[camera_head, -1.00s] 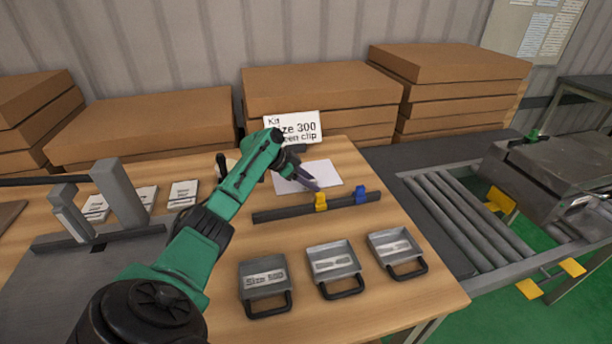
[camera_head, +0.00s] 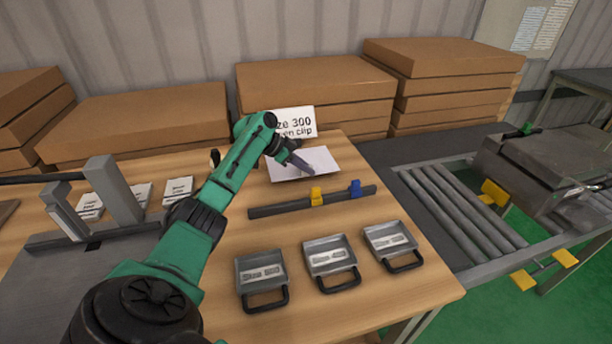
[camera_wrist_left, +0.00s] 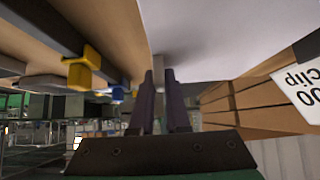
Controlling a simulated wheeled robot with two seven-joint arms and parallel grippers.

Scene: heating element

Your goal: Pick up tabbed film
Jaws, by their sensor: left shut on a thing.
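The tabbed film is a pale, thin sheet (camera_head: 318,157) near the back of the wooden table in the head view. It fills the upper middle of the left wrist view (camera_wrist_left: 215,30), with a small grey tab (camera_wrist_left: 174,64) at its edge. My left gripper (camera_head: 309,169) reaches over the film from the left. In the left wrist view its two dark fingers (camera_wrist_left: 160,85) are close together at the tab, shut on it. The film appears slightly raised from the table, but the gap is hard to judge. My right gripper is not in view.
A dark bar (camera_head: 280,208) with a yellow clip (camera_head: 316,194) and a blue clip (camera_head: 355,187) lies in front of the film. Several labelled metal trays (camera_head: 330,258) stand nearer. A sign (camera_head: 297,122) and stacked cardboard boxes (camera_head: 315,85) stand behind. A roller conveyor (camera_head: 455,205) is at right.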

